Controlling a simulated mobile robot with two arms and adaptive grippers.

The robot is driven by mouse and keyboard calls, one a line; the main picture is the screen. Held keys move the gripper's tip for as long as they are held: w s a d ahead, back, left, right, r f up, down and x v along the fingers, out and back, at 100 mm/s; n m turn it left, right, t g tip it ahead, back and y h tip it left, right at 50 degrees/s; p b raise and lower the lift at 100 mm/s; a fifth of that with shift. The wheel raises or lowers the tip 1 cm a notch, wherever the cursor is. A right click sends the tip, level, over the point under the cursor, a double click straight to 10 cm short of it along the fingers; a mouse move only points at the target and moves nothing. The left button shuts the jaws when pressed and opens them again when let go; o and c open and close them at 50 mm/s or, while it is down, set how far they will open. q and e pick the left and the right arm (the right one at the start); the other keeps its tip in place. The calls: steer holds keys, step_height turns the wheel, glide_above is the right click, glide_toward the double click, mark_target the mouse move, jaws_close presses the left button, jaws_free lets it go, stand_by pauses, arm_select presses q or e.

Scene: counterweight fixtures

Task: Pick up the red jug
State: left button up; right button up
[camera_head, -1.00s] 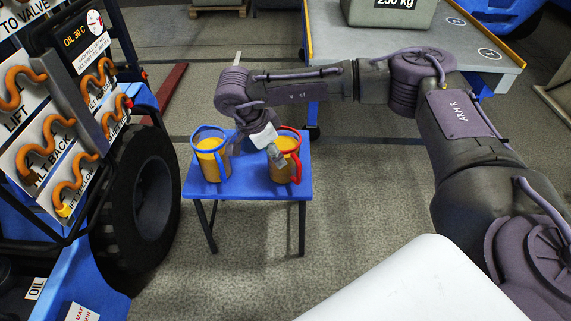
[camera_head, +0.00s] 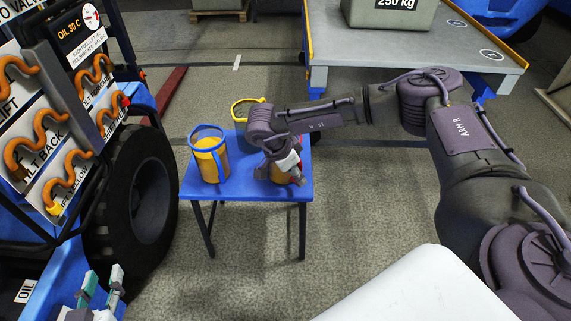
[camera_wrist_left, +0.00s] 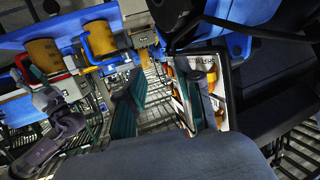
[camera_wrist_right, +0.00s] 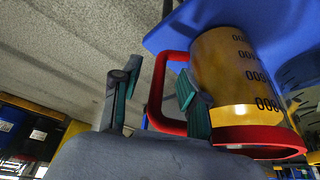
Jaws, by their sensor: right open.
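The red jug (camera_head: 276,176) stands on the blue table (camera_head: 240,189), mostly hidden behind my right gripper (camera_head: 291,170) in the head view. In the right wrist view the jug (camera_wrist_right: 225,75) has a clear amber body with printed marks, a red rim and a red handle (camera_wrist_right: 158,92). My right gripper (camera_wrist_right: 158,98) is open, with the upright of the handle between its two fingers; contact cannot be told. My left gripper (camera_head: 102,285) is open and empty, low at the left near the vehicle, far from the jug. It also shows in the left wrist view (camera_wrist_left: 163,100).
A blue-rimmed jug (camera_head: 210,158) stands left of the red one on the table. A yellow-rimmed jug (camera_head: 240,104) shows at the back, partly behind my right arm. A vehicle with a big black wheel (camera_head: 145,195) and orange levers is at the left. A grey bench (camera_head: 345,50) stands behind.

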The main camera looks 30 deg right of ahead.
steer(key=shift+x, duration=0.85)
jaws_close()
arm_select(q)
steer(key=shift+w+d+r+t+h, duration=0.2)
steer(key=shift+r+t, duration=0.15)
steer(key=shift+r, duration=0.2)
steer(key=shift+w+d+r+t+h, duration=0.1)
steer(key=shift+w+r+t, duration=0.05)
steer(key=shift+r+t, duration=0.3)
arm_select(e)
steer(key=shift+w+r, duration=0.1)
